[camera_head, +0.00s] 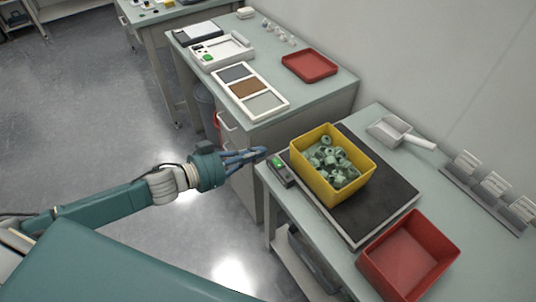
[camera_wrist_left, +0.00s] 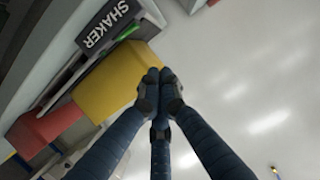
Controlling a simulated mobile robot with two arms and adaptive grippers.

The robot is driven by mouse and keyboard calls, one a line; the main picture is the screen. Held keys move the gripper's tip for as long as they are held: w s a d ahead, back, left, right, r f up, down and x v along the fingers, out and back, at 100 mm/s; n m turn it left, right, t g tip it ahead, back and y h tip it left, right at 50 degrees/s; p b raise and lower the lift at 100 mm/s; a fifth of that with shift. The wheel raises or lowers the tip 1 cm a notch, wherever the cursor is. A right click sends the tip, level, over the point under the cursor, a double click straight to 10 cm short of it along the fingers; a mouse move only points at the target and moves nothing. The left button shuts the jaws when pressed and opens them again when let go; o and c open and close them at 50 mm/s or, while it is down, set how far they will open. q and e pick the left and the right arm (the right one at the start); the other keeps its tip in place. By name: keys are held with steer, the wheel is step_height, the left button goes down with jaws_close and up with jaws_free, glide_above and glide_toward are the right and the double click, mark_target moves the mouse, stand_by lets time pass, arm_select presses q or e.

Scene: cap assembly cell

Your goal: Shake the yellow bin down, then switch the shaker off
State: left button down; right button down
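The yellow bin (camera_head: 350,196) stands on the black shaker plate (camera_head: 388,198) and holds a loose heap of several grey-green caps (camera_head: 335,163). The shaker's switch box (camera_head: 283,176) sits at the plate's left edge, with a green part (camera_head: 277,162) on top. In the left wrist view I see its SHAKER label (camera_wrist_left: 110,22), the green part (camera_wrist_left: 129,31) and the yellow bin (camera_wrist_left: 115,82). My left gripper (camera_head: 260,153) has its fingers together, empty, just left of the switch box. The fingertips (camera_wrist_left: 158,85) look apart from the switch. My right gripper is not in view.
A red bin (camera_head: 408,258) stands right of the plate, near the table's front. A white scoop (camera_head: 400,133) lies behind. Card holders (camera_head: 492,186) line the wall side. The neighbouring table holds a red tray (camera_head: 310,66) and a three-part tray (camera_head: 250,91). Floor left is clear.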

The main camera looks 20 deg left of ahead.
arm_select(q)
steer(key=w+d+f, duration=0.1)
steer(key=w+f, duration=0.1)
steer(key=w+d+f, duration=0.1)
steer(key=w+f, duration=0.1)
steer(key=shift+d+p, duration=0.15)
steer(key=shift+p, duration=0.15)
steer(key=shift+s+f, duration=0.1)
steer(key=shift+f, duration=0.45)
steer(key=shift+a+f+n, duration=0.25)
steer(key=shift+f+n, duration=0.1)
steer(key=shift+n, duration=0.15)
steer(key=shift+f, duration=0.15)
steer(key=s+a+r+p, duration=0.2)
steer(key=s+a+r, duration=0.4)
steer(key=s, duration=0.1)
steer(key=shift+a+r+p, duration=0.2)
steer(key=shift+a+p, duration=0.05)
steer(key=shift+p, duration=0.05)
